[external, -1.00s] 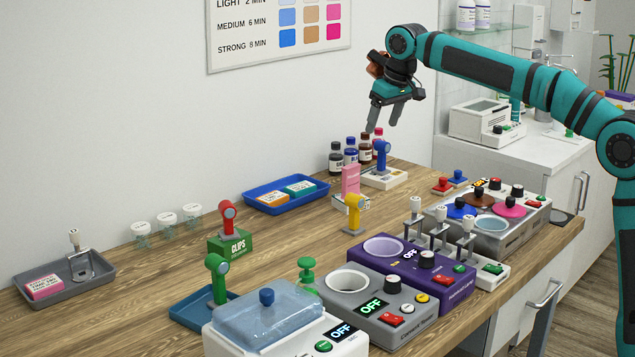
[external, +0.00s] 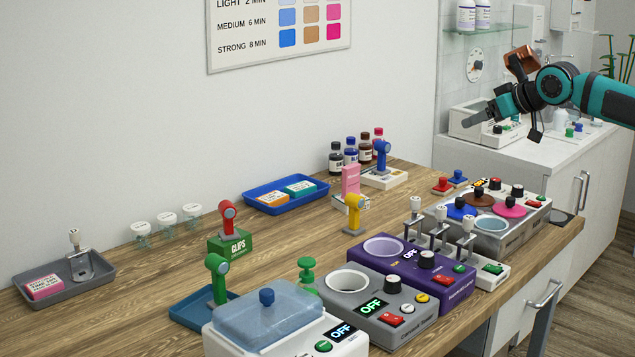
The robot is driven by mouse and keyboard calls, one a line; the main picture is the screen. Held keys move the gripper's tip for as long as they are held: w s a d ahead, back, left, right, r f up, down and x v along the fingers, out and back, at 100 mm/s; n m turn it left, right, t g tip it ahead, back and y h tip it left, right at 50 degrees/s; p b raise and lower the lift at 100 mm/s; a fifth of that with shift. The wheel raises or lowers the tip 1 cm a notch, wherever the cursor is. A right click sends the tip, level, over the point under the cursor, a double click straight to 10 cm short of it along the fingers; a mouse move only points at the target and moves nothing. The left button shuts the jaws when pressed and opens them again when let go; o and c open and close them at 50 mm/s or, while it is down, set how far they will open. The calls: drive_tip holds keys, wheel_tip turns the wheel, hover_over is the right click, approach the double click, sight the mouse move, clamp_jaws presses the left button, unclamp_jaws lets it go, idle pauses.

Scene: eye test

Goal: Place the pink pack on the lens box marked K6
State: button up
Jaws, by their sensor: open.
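A pink pack (external: 350,180) stands upright near the middle of the wooden counter, behind the yellow-headed tool. A small white box (external: 340,202) shows at its foot, partly hidden by that tool; the pack appears to rest on it, but I cannot read a K6 mark. Another pink-and-white pack (external: 44,287) lies flat in the grey tray at the far left. My gripper (external: 506,128) is open and empty, high at the right in front of the white side cabinet, well away from both pink packs.
A blue tray (external: 318,195) with an orange and a teal pack lies by the wall. Dark bottles (external: 350,152) stand behind the blue-headed tool (external: 382,152). The yellow-headed tool (external: 354,205) and purple device (external: 440,284) stand in front.

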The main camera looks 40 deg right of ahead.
drive_tip(key=s+f+t, duration=0.3)
drive_tip(key=s, duration=0.7)
drive_tip(key=s+d+f+t, duration=0.1)
drive_tip(key=s+f+t, duration=0.2)
drive_tip(key=s, duration=0.6)
drive_tip(key=shift+s+f, duration=0.35)
drive_tip(key=shift+f, duration=0.05)
drive_tip(key=shift+d, duration=0.1)
